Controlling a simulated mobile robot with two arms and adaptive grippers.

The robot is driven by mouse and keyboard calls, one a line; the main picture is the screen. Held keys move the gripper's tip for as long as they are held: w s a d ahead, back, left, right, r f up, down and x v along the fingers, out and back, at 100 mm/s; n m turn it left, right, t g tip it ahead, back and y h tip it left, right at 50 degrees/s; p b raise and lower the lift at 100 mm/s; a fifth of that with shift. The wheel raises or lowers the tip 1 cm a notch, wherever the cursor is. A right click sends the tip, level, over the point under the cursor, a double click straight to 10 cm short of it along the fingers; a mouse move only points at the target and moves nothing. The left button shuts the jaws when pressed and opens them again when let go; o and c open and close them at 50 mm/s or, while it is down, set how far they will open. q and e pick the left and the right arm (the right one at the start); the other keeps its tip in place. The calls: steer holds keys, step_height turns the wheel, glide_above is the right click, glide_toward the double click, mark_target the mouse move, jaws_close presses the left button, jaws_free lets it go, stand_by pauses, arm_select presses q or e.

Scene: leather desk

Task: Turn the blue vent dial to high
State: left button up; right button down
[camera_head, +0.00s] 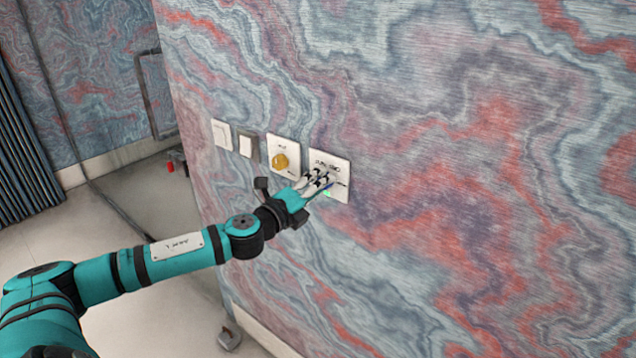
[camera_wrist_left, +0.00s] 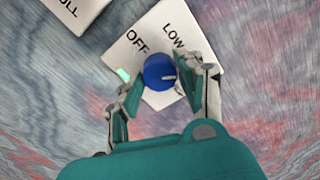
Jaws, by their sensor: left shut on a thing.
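The blue vent dial (camera_wrist_left: 160,73) sits on a white wall plate (camera_wrist_left: 205,57) marked OFF and LOW in the left wrist view. A short white mark on the dial points to the right of that picture. Any other label is hidden or out of frame. In the head view, the plate (camera_head: 341,165) is on the marbled wall, and my fingers largely hide the dial. My left gripper (camera_head: 318,183) is at the plate, shut on the dial with one finger on each side, as the left wrist view (camera_wrist_left: 161,95) shows. My right gripper is in neither view.
A plate with a yellow knob (camera_head: 280,161) is just left of the dial's plate. Two switch plates (camera_head: 222,135) (camera_head: 246,146) are further left. A small green light (camera_wrist_left: 123,75) glows on the dial's plate. The wall right of the plate is clear.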

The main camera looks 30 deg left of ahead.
arm_select(q)
steer(key=m+p, duration=0.3)
steer(key=m, duration=0.8)
steer(key=shift+f+p, duration=0.15)
steer(key=shift+p, duration=0.15)
steer(key=shift+f+m, duration=0.1)
steer(key=shift+m, duration=0.2)
steer(key=o, duration=1.2)
steer(key=shift+c, duration=0.2)
steer(key=shift+s, duration=0.1)
steer(key=s+a, duration=0.1)
steer(key=s, duration=1.1)
